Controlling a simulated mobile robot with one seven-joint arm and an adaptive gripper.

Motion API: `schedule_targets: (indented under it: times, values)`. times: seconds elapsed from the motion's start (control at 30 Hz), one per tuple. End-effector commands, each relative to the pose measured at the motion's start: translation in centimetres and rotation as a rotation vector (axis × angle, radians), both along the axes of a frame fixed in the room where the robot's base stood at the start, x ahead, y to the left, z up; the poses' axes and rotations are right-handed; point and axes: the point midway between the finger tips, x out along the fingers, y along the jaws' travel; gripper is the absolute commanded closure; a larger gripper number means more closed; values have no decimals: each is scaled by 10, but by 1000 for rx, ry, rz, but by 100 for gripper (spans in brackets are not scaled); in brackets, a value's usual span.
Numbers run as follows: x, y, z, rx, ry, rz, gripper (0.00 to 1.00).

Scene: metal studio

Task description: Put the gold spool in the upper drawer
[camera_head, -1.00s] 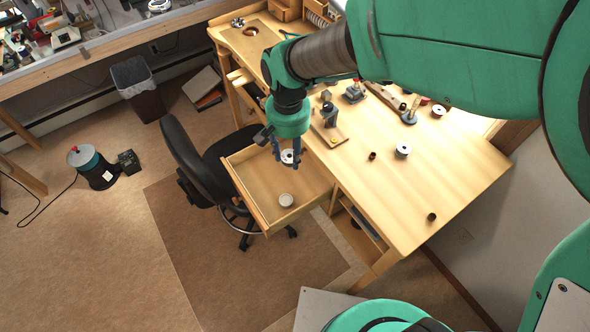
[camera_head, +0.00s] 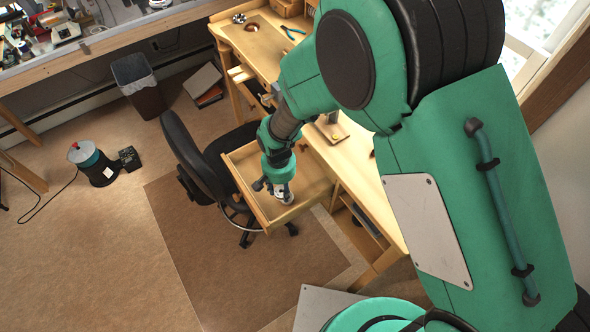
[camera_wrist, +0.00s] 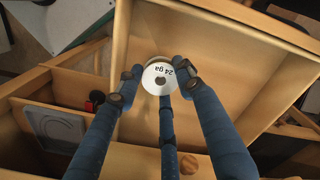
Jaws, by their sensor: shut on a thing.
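The spool (camera_wrist: 158,78), with a round white "24 ga" label facing up and a dark centre hole, is between the fingertips of my gripper (camera_wrist: 159,85). The gripper is shut on it. Little of the spool's side shows, so its gold colour is hard to confirm. The drawer also shows around the spool in the wrist view (camera_wrist: 208,52). I cannot tell whether the spool touches the drawer floor.
The drawer's wooden walls stand close around my gripper. A compartment with a grey flat piece (camera_wrist: 55,128) lies at the left in the wrist view. The black chair (camera_head: 190,165) stands left of the drawer. My arm hides much of the workbench (camera_head: 345,160).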

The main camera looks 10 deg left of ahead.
Motion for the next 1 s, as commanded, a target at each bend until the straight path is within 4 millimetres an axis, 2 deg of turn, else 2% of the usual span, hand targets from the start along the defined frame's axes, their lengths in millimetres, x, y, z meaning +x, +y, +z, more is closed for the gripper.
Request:
schedule_targets:
  times: [0.1, 0.2, 0.67, 0.87, 1.0]
  values:
    - [0, 0, -15, 0, 0, 0, 89]
    - [1, 0, -19, 0, -1, 0, 89]
    - [3, 2, -21, 0, -1, 0, 89]
    - [18, 14, -24, 1, -1, 0, 89]
    - [37, 29, -27, 1, -1, 0, 89]
